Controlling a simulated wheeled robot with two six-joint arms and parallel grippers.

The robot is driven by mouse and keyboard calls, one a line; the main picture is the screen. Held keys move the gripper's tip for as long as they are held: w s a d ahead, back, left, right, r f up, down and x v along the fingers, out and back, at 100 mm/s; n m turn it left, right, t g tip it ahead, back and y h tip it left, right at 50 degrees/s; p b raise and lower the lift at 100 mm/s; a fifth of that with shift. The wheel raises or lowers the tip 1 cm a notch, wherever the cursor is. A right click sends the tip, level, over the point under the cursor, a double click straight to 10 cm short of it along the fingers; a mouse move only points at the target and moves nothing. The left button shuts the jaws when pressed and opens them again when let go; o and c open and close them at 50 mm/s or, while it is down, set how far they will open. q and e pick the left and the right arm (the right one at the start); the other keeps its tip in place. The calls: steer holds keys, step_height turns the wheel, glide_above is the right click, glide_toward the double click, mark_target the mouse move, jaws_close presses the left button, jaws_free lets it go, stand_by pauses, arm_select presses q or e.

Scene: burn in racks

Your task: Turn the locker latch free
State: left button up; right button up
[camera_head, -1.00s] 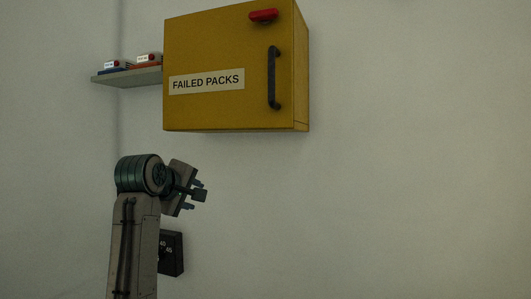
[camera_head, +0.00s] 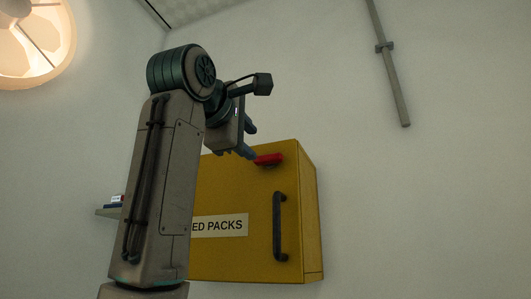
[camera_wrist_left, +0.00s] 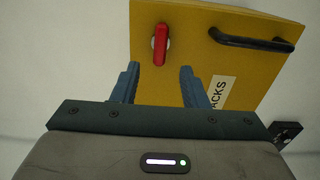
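The yellow locker (camera_head: 240,262) hangs on the wall, door shut, with a "FAILED PACKS" label partly hidden behind my left arm. Its red latch (camera_head: 268,159) lies roughly horizontal near the top right of the door. A black bar handle (camera_head: 280,226) stands upright below the latch. My left gripper (camera_head: 252,143) is raised in front of the door's top, just left of the latch. In the left wrist view its blue fingers (camera_wrist_left: 160,69) are spread and empty, with the red latch (camera_wrist_left: 161,45) just beyond and between the tips. I see no contact. My right gripper is out of view.
A small shelf (camera_head: 107,212) with packs is on the wall left of the locker, partly behind my left arm. A grey pipe (camera_head: 391,75) runs down the wall at upper right. A lit lamp (camera_head: 28,38) is at upper left. The wall right of the locker is clear.

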mark_target(266, 157)
arm_select(q)
steer(key=p+x, duration=0.4)
steer(key=x, duration=0.4)
steer(key=shift+r, duration=0.1)
steer(key=shift+w+d+p, duration=0.2)
steer(key=shift+w+p, duration=0.15)
steer(key=shift+w, duration=0.05)
steer(key=c, duration=0.7)
steer(key=shift+c, duration=0.2)
